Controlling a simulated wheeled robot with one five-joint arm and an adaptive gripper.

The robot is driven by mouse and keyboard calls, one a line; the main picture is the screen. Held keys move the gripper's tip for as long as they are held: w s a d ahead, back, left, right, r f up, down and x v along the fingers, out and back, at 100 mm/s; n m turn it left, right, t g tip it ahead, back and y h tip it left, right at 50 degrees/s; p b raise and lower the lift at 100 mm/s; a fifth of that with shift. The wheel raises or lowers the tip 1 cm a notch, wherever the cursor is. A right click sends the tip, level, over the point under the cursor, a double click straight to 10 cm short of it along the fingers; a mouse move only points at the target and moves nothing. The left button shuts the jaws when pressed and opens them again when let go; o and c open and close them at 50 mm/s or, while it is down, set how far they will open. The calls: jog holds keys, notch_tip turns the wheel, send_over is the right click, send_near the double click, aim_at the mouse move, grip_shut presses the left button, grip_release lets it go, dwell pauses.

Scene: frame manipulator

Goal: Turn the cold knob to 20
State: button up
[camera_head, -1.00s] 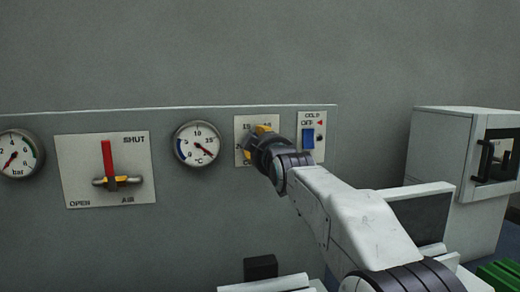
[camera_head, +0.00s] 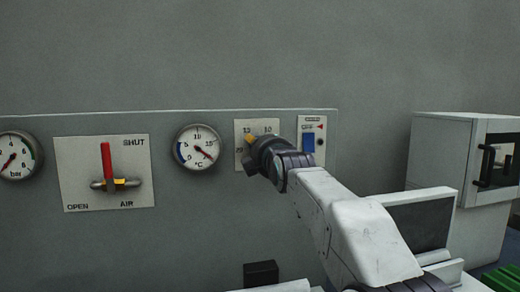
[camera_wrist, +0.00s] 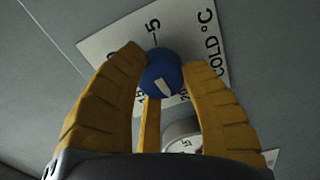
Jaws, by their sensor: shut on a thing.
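The cold knob (camera_wrist: 163,72) is blue with a white pointer mark, seen in the wrist view between the yellow fingers of my gripper (camera_wrist: 165,66). The fingers are shut on it from both sides. The pointer faces the lower side of the wrist picture, toward the 15 and 20 marks; its exact reading I cannot tell. The knob's plate (camera_wrist: 112,38) is white with numbers and "COLD °C". In the head view my gripper (camera_head: 251,143) covers the knob on its plate (camera_head: 241,126), so the knob is hidden there.
A °C gauge (camera_head: 197,148) is left of the plate, its needle to the lower right. A blue rocker switch (camera_head: 308,143) is close on the right. A red air lever (camera_head: 106,158) and bar gauge (camera_head: 15,155) are farther left. A white cabinet (camera_head: 437,150) stands right.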

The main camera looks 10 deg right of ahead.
jog(key=shift+f+n, duration=0.1)
jog(key=shift+n, duration=0.7)
jog(key=o, duration=1.2)
jog(key=shift+w, duration=0.1)
jog(key=s, duration=1.2)
